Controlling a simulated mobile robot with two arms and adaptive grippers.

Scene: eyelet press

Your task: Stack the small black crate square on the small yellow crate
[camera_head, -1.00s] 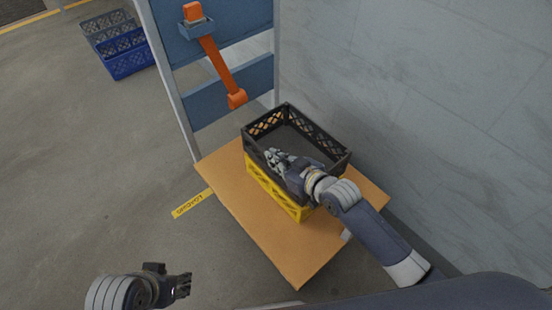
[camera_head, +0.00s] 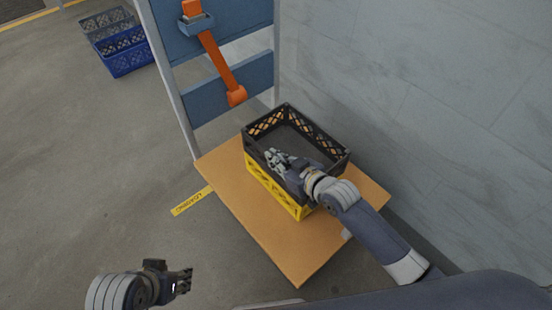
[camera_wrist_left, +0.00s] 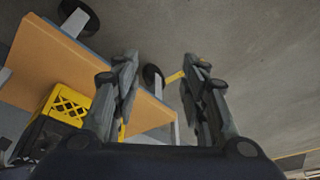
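The small black crate (camera_head: 318,143) sits on top of the small yellow crate (camera_head: 285,193) on the wooden platform in the head view; they look roughly lined up. My right gripper (camera_head: 277,160) is at the black crate's near-left wall, with its fingertips over or at the rim. Whether it grips the wall is unclear. My left gripper (camera_head: 186,281) is away from the crates at the lower left. In the left wrist view its fingers (camera_wrist_left: 160,75) are spread apart and empty. The yellow crate (camera_wrist_left: 68,104) and dark black crate (camera_wrist_left: 40,138) also show there.
The wooden platform (camera_head: 290,262) has bare room at its front and left, with a blue panel frame (camera_head: 235,90) and orange lever (camera_head: 222,70) behind. A wall (camera_head: 430,100) stands close on the right. Blue and grey crates (camera_head: 127,60) stand far left on the floor.

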